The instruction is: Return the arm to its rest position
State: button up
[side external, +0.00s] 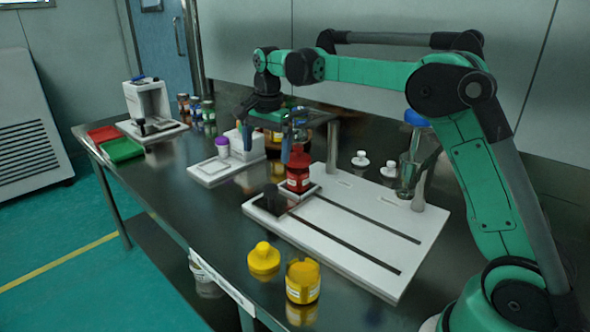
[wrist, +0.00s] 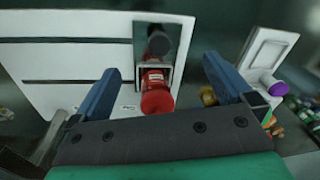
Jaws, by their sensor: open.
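My gripper (side external: 292,140) is at the end of my green arm, raised above the bench near a red-capped bottle (side external: 298,172). In the wrist view the two blue fingers of my gripper (wrist: 165,85) are spread wide apart with nothing held between them. The red bottle (wrist: 155,90) shows beyond and between the fingers, standing in a white holder on the white slotted board (side external: 375,225). In the side view the fingertips overlap the bottle's outline, and the exact gap is hard to tell.
A yellow cap (side external: 263,259) and a yellow jar (side external: 302,281) stand near the bench's front edge. A white unit with a purple-capped vial (side external: 222,146) is left of my gripper. Glassware with a blue top (side external: 416,118) stands at the back right.

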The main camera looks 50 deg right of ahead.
jog(key=s+a+r+n+t, duration=0.3)
jog(key=s+a+n, duration=0.1)
jog(key=s+n, duration=0.35)
jog(key=s+a+f+n+t, duration=0.3)
jog(key=s+f+n, duration=0.2)
jog(key=s, duration=0.5)
jog(key=shift+s+n, duration=0.25)
jog(key=shift+n, duration=0.9)
